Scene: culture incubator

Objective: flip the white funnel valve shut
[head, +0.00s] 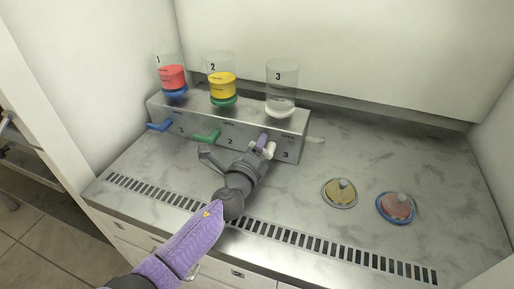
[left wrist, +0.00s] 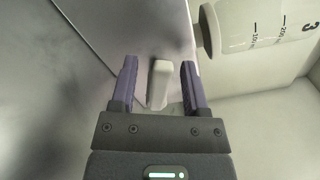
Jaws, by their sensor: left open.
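The white funnel (head: 281,90), marked 3, stands on the right end of the metal box. It looks clear, with a white base, and part of it shows in the left wrist view (left wrist: 265,28). My left gripper (head: 264,145) is open at this handle. In the left wrist view, the handle (left wrist: 158,82) stands between the two purple fingers with gaps on both sides, a little closer to the right finger. My right gripper is not in view.
Funnel 1 (head: 172,77) holds red and has a blue handle (head: 159,126). Funnel 2 (head: 221,85) holds yellow and has a green handle (head: 207,137). Two dishes, yellowish (head: 340,192) and pinkish (head: 395,207), lie at the right. A slotted grate (head: 300,238) runs along the front edge.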

